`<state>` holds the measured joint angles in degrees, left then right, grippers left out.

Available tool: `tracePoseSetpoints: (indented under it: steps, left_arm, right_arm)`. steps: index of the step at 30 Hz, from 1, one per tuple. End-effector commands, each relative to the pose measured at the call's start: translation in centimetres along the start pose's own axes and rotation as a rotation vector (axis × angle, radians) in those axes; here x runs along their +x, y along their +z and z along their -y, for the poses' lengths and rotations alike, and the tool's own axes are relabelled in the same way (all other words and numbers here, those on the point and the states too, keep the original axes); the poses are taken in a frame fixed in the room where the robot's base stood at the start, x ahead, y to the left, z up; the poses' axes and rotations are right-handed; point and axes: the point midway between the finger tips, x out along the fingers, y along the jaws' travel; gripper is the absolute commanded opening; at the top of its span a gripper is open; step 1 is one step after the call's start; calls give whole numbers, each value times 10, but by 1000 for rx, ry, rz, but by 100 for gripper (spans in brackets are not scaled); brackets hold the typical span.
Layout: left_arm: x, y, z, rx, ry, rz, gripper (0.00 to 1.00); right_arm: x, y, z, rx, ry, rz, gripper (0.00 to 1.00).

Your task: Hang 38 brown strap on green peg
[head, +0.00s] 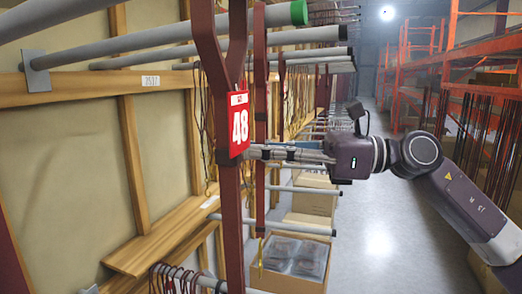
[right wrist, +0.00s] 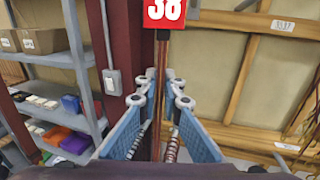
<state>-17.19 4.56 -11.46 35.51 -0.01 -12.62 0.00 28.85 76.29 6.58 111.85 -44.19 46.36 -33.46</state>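A green-tipped peg (head: 299,12) sticks out from the rack's wooden wall at the top of the head view. A brown strap (head: 232,225) with a forked top crosses in front of it; I cannot tell whether the peg passes through the fork. The right wrist view shows a red tag (right wrist: 164,13) reading 38 above a brown strap (right wrist: 157,65); I cannot tell whether both are the same strap. My right gripper (head: 250,152), just below the head-view tag, is closed about the strap between its fingertips (right wrist: 161,88). My left gripper is out of view.
Several grey pegs (head: 300,37) lie below and behind the green-tipped one. Other dark straps hang around them. An open cardboard box (head: 290,262) stands low beside the rack. The aisle (head: 385,230) is open, with orange shelving (head: 455,55) at the right.

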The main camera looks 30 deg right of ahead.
Motion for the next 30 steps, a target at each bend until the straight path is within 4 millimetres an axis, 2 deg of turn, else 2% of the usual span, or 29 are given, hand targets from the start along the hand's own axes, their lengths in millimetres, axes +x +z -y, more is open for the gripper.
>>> tracePoseSetpoints:
  steps: [1, 5, 17, 26, 30]
  left_arm:
    - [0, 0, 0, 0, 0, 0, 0]
    - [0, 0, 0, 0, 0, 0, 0]
    - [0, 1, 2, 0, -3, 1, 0]
    - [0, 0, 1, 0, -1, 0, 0]
    - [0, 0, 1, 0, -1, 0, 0]
  right_arm:
    - [0, 0, 0, 0, 0, 1, 13]
    - [0, 0, 0, 0, 0, 1, 26]
    - [-3, -1, 0, 2, 0, -1, 26]
    - [-24, -2, 1, 4, -1, -2, 26]
    - [-41, 0, 0, 2, 1, 3, 26]
